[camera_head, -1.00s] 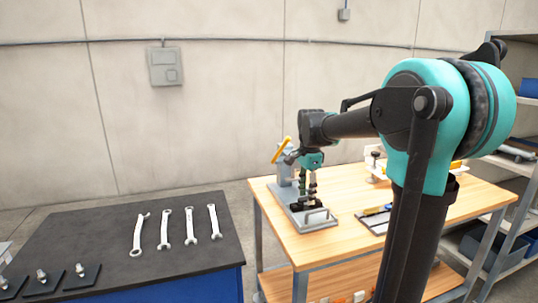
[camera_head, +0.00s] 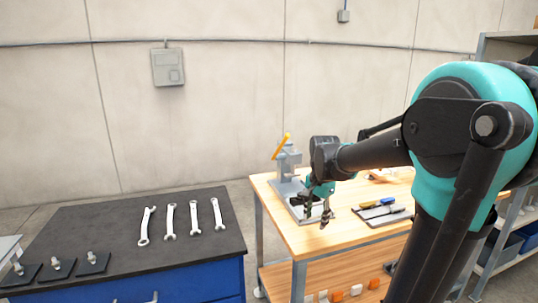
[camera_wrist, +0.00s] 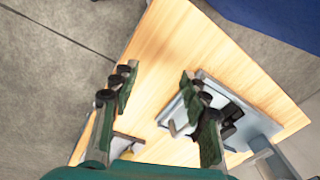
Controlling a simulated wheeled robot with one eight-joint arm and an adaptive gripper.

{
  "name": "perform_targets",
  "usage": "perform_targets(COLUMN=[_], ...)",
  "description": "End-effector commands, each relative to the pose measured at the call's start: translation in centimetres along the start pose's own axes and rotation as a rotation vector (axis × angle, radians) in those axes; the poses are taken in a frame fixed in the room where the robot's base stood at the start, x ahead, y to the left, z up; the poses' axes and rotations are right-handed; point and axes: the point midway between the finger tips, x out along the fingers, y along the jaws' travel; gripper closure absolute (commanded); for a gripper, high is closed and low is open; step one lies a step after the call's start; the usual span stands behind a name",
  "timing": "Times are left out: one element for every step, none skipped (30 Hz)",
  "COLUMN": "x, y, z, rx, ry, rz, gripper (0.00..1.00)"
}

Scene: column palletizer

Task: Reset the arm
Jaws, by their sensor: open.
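My gripper (camera_head: 318,212) is at the end of my arm, above the wooden workbench (camera_head: 284,236), just in front of and partly over a grey press-like fixture (camera_head: 287,168) with an orange lever. In the wrist view my gripper (camera_wrist: 158,95) has its two fingers spread wide apart, with only the bench top (camera_wrist: 160,60) showing between them. It holds nothing. The fixture's grey base plate (camera_wrist: 185,105) lies behind the right finger there. My gripper hides part of the fixture's base in the head view.
A tray with pens (camera_head: 382,212) lies on the bench to the right. A dark-topped blue cabinet (camera_head: 110,235) at left carries several wrenches (camera_head: 170,220) and small plates with studs (camera_head: 57,268). Blue bins (camera_head: 505,245) stand on shelving at right.

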Motion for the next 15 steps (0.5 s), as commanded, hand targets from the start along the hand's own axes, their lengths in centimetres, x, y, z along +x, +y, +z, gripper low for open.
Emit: perform_targets(x=[0.8,1.3,2.0,2.6,3.2,4.2,4.9,5.6,6.5,7.2,7.8,8.6,9.1,9.5,10.1], y=[1.2,1.8,2.8,3.6,4.5,5.7,6.7,7.7,9.0,9.9,10.8,11.9,12.6,13.2,14.1], z=[0.5,0.8,1.1,1.5,1.9,2.4,2.9,3.4,4.1,4.6,5.0,5.6,6.1,6.4,6.9], rx=[-0.051,-0.087,-0.139,-0.182,-0.229,-0.296,-0.35,-0.405,-0.476,-0.527,-0.575,-0.636,-0.679,-0.716,-0.761], ry=[0.01,0.017,0.027,0.038,0.048,0.065,0.079,0.094,0.115,0.131,0.145,0.165,0.178,0.192,0.206], rz=[-0.012,-0.021,-0.032,-0.041,-0.05,-0.062,-0.07,-0.079,-0.088,-0.094,-0.098,-0.103,-0.105,-0.107,-0.108], gripper=[0.55,0.55,0.55,0.55,0.55,0.55,0.55,0.55,0.55,0.55,0.55,0.55,0.55,0.55,0.55])
